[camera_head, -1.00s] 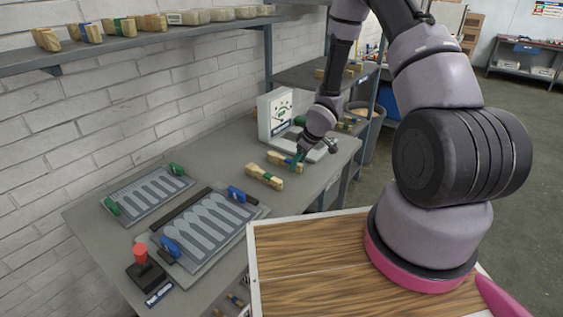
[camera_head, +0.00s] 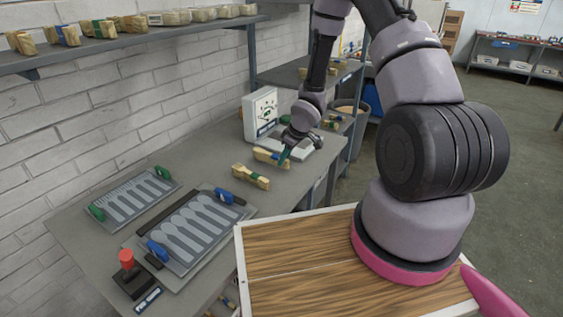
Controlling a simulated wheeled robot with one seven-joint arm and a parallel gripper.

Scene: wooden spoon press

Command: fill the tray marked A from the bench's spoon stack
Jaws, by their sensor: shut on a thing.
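Two banded stacks of wooden spoons lie on the grey bench. One is the green-banded stack (camera_head: 249,176). Behind it is the blue-banded stack (camera_head: 266,156). My gripper (camera_head: 284,158) is down at the right end of the blue-banded stack and shut on it; its fingertips are small and partly hidden here. A tray with green handles (camera_head: 130,197) and spoon-shaped slots lies at the left. A tray with blue handles (camera_head: 222,232) and larger spoon-shaped slots lies in front of it. Their slots look grey, with no wood visible. I cannot read which tray is marked A.
A red-knobbed control box (camera_head: 130,273) stands at the bench's front left. A white machine with a panel (camera_head: 260,113) stands behind my gripper. A wall shelf (camera_head: 110,46) holds several more bundles. Bare bench lies between the trays and the stacks.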

